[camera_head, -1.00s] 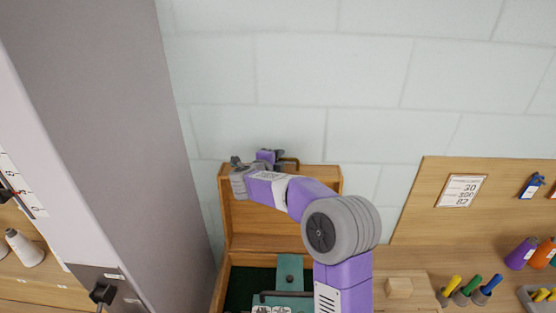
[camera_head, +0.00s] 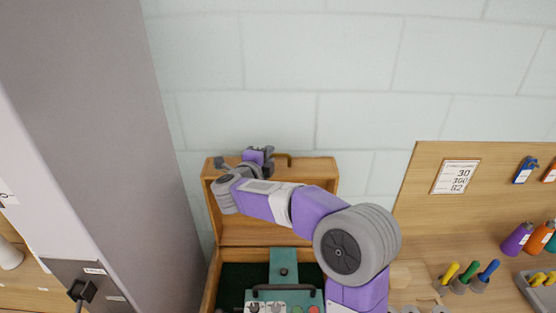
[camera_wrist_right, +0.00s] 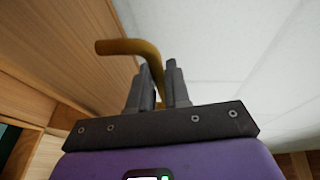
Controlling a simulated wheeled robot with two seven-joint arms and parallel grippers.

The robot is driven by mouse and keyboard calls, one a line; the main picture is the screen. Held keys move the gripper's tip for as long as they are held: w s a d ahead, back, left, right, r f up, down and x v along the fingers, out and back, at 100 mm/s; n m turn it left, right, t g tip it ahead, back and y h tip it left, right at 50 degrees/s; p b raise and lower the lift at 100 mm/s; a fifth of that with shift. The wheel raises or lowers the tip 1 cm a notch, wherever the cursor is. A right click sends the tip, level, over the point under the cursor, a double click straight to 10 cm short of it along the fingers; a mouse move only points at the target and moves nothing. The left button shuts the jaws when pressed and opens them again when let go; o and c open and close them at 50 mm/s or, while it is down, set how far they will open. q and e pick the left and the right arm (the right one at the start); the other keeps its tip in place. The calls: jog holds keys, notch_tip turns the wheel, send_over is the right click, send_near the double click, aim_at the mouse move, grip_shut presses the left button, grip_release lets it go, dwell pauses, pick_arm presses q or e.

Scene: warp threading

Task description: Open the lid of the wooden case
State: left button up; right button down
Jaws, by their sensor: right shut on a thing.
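The wooden case (camera_head: 211,286) stands on the bench below the wall, and its lid (camera_head: 262,231) stands raised at the back, inner side facing me. A brass handle (camera_head: 283,155) is on the lid's far edge; it also shows in the right wrist view (camera_wrist_right: 118,46). My right gripper (camera_head: 262,157) is at that edge. In the right wrist view its fingers (camera_wrist_right: 160,85) are closed around the handle's bar, with the lid's wood at left. My right arm covers part of the lid and case. My left gripper is not in view.
Inside the case are a dark green lining (camera_head: 235,276) and a teal device (camera_head: 284,266) with a dark handle. A grey cabinet (camera_head: 110,120) rises at left.

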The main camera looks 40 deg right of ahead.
jog(key=s+a+t+h+b, duration=0.1)
jog(key=s+a+b, duration=0.2)
jog(key=s+b, duration=0.2)
jog(key=shift+a+m+h+b, duration=0.3)
jog(key=shift+a+b, duration=0.05)
jog(key=shift+a, duration=0.05)
jog(key=c, duration=1.2)
grip_release()
jog(key=shift+o, duration=0.2)
jog(key=v, duration=0.7)
jog(key=shift+s+a, duration=0.2)
jog(key=shift+s, duration=0.05)
jog(key=shift+r, duration=0.1)
